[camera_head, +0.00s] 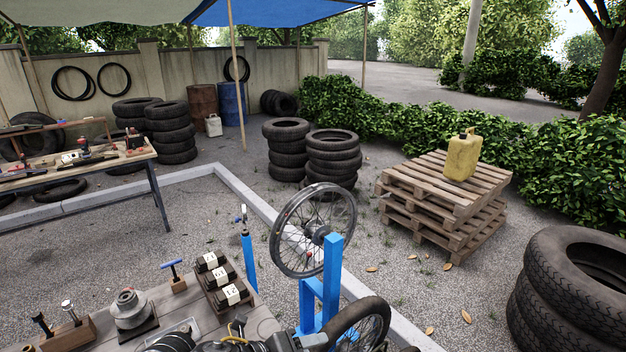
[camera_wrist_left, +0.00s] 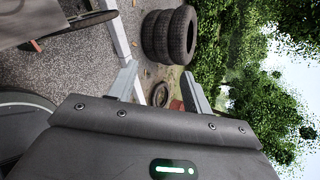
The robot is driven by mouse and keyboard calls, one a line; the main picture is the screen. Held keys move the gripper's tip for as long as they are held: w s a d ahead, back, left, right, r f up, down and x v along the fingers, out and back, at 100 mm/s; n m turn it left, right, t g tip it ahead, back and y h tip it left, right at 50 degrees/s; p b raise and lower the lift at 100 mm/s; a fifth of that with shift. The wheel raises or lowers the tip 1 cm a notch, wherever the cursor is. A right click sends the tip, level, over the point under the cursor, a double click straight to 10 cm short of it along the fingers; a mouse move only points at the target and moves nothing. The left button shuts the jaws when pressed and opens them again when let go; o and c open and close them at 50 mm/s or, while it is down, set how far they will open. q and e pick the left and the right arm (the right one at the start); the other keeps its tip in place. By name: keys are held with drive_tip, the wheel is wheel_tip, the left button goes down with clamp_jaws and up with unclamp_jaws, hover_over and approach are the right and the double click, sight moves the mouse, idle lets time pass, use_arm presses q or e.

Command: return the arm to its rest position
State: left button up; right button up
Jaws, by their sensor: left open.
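My left gripper (camera_wrist_left: 162,84) shows in the left wrist view. Its two grey fingers stand wide apart, with nothing held between them. Gravel, a tyre (camera_wrist_left: 160,95) and a reddish object lie in the background beyond the fingers. The view is turned on its side.
A wooden workbench (camera_head: 165,302) bears numbered black blocks (camera_head: 222,280) and tools. A blue stand (camera_head: 332,275) with a spoked wheel (camera_head: 290,228) rises beside it. Dark machinery (camera_head: 245,342) fills the bottom edge. Stacked pallets (camera_head: 440,203) stand right; open gravel lies between.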

use_arm(q)
drive_tip(key=s+a+f+n+g+y, duration=0.2)
drive_tip(key=s+a+f+n+y, duration=0.45)
drive_tip(key=s+a+n, duration=0.75)
drive_tip(key=s+a+f+n+g+y, duration=0.2)
drive_tip(key=s+a+f+n+y, duration=0.2)
drive_tip(key=s+a+f+n, duration=0.95)
drive_tip(key=w+d+f+n+b, duration=0.2)
drive_tip(key=f+b, duration=0.2)
drive_tip(key=f, duration=1)
drive_tip(key=w+d+f+n+b, duration=0.1)
drive_tip(key=w+d+f+b, duration=0.15)
drive_tip(key=f, duration=1.05)
drive_tip(key=s+a+f+g+b, duration=0.1)
drive_tip(key=s+a+f+b, duration=0.1)
drive_tip(key=s+f, duration=0.6)
drive_tip(key=s+a+f+g+b, duration=0.1)
drive_tip(key=s+f+b, duration=0.4)
drive_tip(key=f, duration=1.1)
drive_tip(key=s+a, duration=0.1)
drive_tip(key=s, duration=0.2)
drive_tip(key=shift+s+a+f, duration=0.25)
drive_tip(key=shift+s+a, duration=0.05)
